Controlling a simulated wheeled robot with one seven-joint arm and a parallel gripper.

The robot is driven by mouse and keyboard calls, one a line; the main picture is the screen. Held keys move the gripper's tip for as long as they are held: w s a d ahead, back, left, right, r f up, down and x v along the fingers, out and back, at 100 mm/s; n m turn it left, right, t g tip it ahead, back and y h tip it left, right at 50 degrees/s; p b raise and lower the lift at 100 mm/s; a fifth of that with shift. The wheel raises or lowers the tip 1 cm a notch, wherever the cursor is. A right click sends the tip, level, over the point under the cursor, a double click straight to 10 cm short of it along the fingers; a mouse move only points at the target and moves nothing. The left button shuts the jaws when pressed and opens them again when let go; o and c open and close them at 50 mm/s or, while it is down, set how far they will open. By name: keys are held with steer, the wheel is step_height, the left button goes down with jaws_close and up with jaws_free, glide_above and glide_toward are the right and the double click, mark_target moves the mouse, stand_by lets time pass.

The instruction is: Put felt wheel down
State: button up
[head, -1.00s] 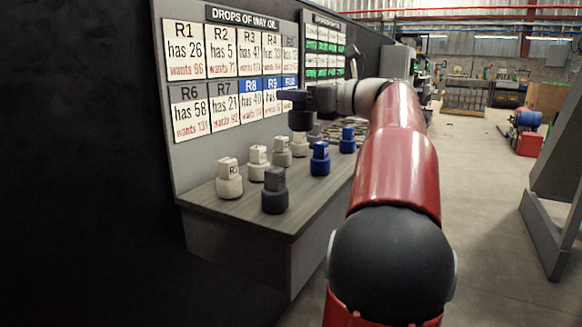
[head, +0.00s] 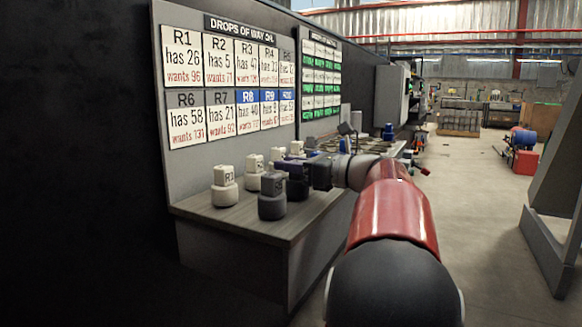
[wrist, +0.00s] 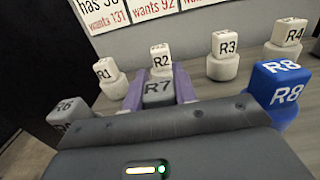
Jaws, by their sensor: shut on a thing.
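My gripper (head: 290,176) is low over the bench top, among the felt wheels. In the wrist view its two purple fingers are shut on either side of the grey block marked R7 (wrist: 158,87), the top of a felt wheel. The lower part of this wheel is hidden behind the gripper body, so I cannot tell whether it touches the bench. R7 stands in front of white R2 (wrist: 160,60), between grey R6 (wrist: 66,110) and blue R8 (wrist: 282,88).
White R1 (head: 225,186), R3 (wrist: 226,52) and R4 (wrist: 286,40) stand in the back row on the bench (head: 240,222). A board (head: 222,100) with number cards rises behind them. Open floor (head: 470,215) lies to the right.

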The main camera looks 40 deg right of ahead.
steer(key=shift+f, duration=0.1)
steer(key=o, duration=1)
steer(key=shift+o, duration=0.2)
steer(key=shift+r, duration=0.2)
steer(key=p+v, duration=0.1)
steer(key=v, duration=1.1)
steer(key=shift+f, duration=0.1)
